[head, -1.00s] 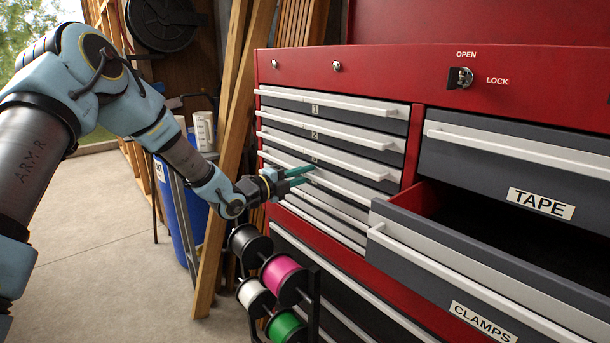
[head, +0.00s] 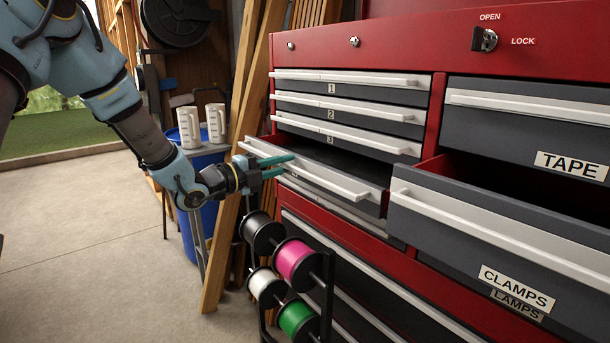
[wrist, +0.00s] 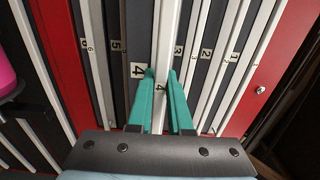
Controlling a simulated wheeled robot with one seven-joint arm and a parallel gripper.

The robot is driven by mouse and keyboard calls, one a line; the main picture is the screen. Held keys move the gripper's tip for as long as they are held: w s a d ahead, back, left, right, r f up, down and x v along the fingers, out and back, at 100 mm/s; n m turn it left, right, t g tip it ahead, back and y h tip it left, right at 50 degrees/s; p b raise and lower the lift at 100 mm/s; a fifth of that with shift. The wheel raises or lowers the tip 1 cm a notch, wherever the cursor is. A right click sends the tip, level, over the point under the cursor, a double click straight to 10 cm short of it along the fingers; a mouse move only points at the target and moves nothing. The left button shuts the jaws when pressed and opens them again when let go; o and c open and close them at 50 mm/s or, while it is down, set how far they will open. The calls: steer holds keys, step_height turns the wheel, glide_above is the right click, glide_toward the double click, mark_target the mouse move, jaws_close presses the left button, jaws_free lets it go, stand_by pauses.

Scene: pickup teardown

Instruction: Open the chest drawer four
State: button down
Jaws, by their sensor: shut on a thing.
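The red tool chest (head: 400,40) fills the right of the head view. Its drawer four (head: 330,165) stands partly pulled out below the closed drawers 1, 2 and 3, with its dark inside showing. My gripper (head: 275,167) has its teal fingers shut on the drawer's pale handle (head: 338,183), near its left end. In the wrist view the teal fingers (wrist: 161,85) straddle the handle (wrist: 165,45) beside the label 4 (wrist: 137,70). The drawer's far inside is hidden.
The CLAMPS drawer (head: 480,240) hangs open at the right, below the closed TAPE drawer (head: 500,130). A rack of coloured spools (head: 295,262) stands below my gripper. Leaning timber (head: 228,190) is close behind it. The floor (head: 90,225) at left is clear.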

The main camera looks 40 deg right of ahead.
steer(key=a+b, duration=0.4)
steer(key=a, duration=1)
steer(key=shift+w+a+b, duration=0.25)
steer(key=shift+w+b, duration=0.15)
steer(key=c, duration=0.8)
jaws_free()
steer(key=shift+c, duration=0.2)
steer(key=a+b, duration=0.2)
steer(key=a, duration=0.8)
steer(key=shift+w+a, duration=0.3)
steer(key=shift+a, duration=0.05)
